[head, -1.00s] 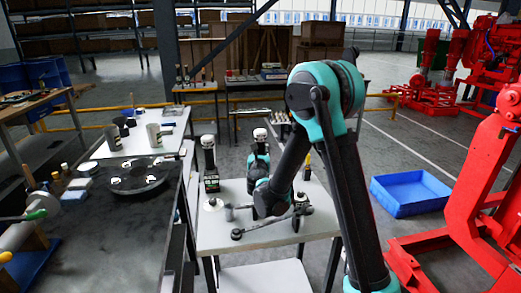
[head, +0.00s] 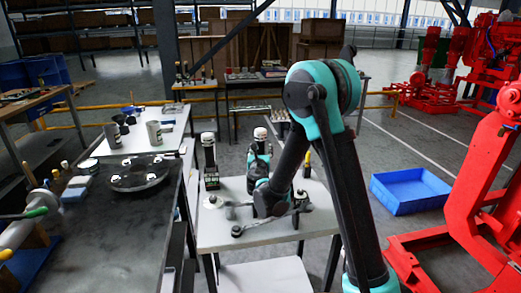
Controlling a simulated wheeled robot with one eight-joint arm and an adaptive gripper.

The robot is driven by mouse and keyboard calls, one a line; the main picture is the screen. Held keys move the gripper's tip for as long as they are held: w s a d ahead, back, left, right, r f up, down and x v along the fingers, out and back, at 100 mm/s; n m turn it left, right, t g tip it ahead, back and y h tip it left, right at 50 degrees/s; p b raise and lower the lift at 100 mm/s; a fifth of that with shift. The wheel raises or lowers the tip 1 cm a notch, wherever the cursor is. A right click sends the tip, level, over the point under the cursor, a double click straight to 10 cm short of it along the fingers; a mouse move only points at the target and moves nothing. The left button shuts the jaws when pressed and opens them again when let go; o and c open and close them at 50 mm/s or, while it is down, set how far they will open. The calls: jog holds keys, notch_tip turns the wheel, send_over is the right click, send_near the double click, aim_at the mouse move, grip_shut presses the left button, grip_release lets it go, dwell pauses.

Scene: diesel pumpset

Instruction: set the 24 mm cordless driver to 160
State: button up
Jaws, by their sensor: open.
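A black upright tool with a white top (head: 209,160) stands at the left of the small light grey table (head: 215,236). A second white-topped dark tool (head: 261,138) shows behind my wrist. A dark tool with a yellow part (head: 307,163) is partly hidden behind my arm, and a small dark upright thing (head: 300,201) stands at the right. I cannot tell which is the 24 mm driver; no sizes or settings are readable. My gripper (head: 268,207) is low over the middle of the table, small and dark, and seems to hold nothing. Its fingertips are hard to make out.
A grey tool with long arms (head: 238,231) lies along the table front. A dark bench (head: 110,240) with a round plate (head: 138,173) is at left. A blue bin (head: 410,190) and red machine frames (head: 485,190) are at right. The floor between is clear.

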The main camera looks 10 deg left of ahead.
jog(key=s, duration=1.1)
jog(key=shift+s+d, duration=0.3)
jog(key=s+d+f+m+g+h, duration=0.2)
jog(key=s+d+m+g+h, duration=0.1)
jog(key=d+m, duration=0.75)
jog(key=s+d+f+m+g+h, duration=0.2)
jog(key=d+m+g, duration=0.35)
jog(key=d, duration=0.75)
jog(key=s+d+f+m+g, duration=0.2)
jog(key=s+d+f+m, duration=0.35)
jog(key=s+m, duration=0.4)
jog(key=s+f+m+g+y, duration=0.3)
jog(key=s+m+y, duration=0.1)
jog(key=s+m, duration=0.7)
jog(key=shift+s+a, duration=0.25)
jog(key=shift+a, duration=0.05)
jog(key=shift+c, duration=0.5)
